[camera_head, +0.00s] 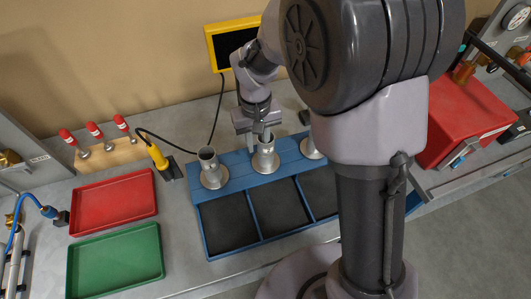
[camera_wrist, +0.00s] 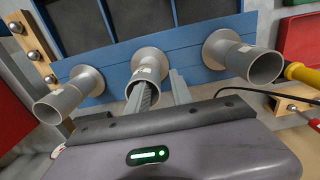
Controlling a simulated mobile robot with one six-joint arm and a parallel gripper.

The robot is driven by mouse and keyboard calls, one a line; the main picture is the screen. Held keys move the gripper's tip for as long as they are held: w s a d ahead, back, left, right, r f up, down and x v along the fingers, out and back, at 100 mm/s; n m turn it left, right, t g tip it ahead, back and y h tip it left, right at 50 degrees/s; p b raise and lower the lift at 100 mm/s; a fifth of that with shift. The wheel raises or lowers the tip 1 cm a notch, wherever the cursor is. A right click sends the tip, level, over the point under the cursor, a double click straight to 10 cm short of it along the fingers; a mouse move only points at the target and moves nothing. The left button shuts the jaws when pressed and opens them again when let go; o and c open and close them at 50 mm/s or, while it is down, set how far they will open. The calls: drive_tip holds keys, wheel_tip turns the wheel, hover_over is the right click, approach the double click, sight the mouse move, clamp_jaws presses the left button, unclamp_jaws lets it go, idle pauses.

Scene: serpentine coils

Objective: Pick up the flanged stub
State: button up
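Three grey metal flanged stubs stand on a blue rack (camera_head: 238,165): left (camera_head: 211,168), middle (camera_head: 265,158) and right (camera_head: 311,149), partly hidden by my arm. The wrist view shows them in reverse order, with the middle stub (camera_wrist: 149,64) at centre. My gripper (camera_head: 261,138) points down at the middle stub's top. In the wrist view my gripper (camera_wrist: 160,90) is open. One finger overlaps the stub's open mouth, and the other is beside its wall. I cannot tell whether either finger touches it.
Dark bins (camera_head: 228,221) line the rack's front. A red tray (camera_head: 113,203) and a green tray (camera_head: 116,262) lie left. A yellow-handled tool (camera_head: 157,157) with a black cable is near the left stub. A red box (camera_head: 465,118) stands right.

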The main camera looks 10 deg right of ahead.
drive_tip(key=b, duration=0.2)
hover_over(259, 163)
drive_tip(key=f, duration=0.5)
drive_tip(key=shift+w+f, duration=0.25)
drive_tip(key=shift+f, duration=0.15)
drive_tip(key=shift+s+r, duration=0.1)
drive_tip(key=shift+c, duration=0.2)
clamp_jaws()
idle(0.4)
